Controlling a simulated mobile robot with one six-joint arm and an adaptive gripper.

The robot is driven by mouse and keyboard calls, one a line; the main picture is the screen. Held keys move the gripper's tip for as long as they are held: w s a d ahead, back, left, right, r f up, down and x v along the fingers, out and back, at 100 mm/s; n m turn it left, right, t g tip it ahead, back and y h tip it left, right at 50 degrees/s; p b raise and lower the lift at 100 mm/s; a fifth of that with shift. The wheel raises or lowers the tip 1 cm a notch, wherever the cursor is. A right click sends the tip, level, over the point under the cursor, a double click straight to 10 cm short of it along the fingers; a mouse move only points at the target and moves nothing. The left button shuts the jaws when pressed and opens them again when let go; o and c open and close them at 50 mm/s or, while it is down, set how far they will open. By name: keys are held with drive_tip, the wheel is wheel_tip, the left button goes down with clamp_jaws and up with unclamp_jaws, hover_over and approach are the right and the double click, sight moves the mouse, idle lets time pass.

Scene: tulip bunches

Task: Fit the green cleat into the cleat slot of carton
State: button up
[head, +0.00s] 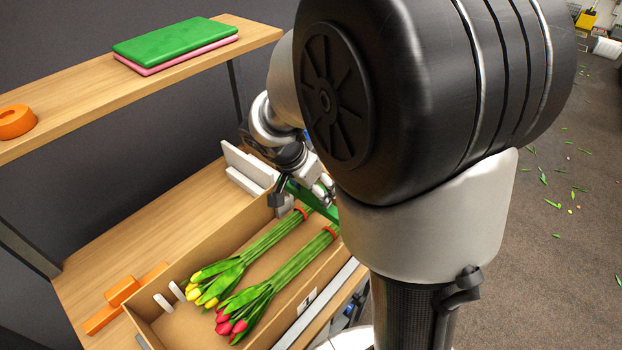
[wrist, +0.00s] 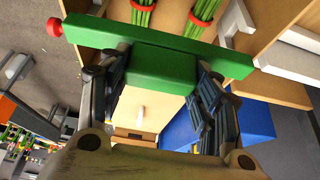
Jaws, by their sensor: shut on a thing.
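The green cleat (wrist: 160,72) is a long bar with a block on its middle, and a red knob shows at one end in the wrist view. My gripper (wrist: 160,85) is shut on the block. In the head view the cleat (head: 318,203) is partly hidden by my arm, and my gripper (head: 300,190) is at the far end of the carton. The carton (head: 184,260) is a long open box on the bench. It holds a yellow tulip bunch (head: 208,284) and a red tulip bunch (head: 243,309). I cannot make out the cleat slot.
An orange piece (head: 122,292) lies left of the carton. White pieces (head: 245,168) stand behind its far end. A shelf (head: 75,110) above holds a green and pink stack (head: 175,42) and an orange ring (head: 15,121). A blue block (wrist: 250,122) shows in the wrist view.

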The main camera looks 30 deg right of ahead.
sight(315, 197)
drive_tip(key=shift+f+b, duration=0.5)
drive_tip(key=shift+f, duration=0.7)
drive_tip(key=shift+b, duration=1.05)
idle(0.9)
drive_tip(key=shift+f, duration=0.35)
drive_tip(key=shift+f+b, duration=0.15)
drive_tip(key=shift+b, duration=0.15)
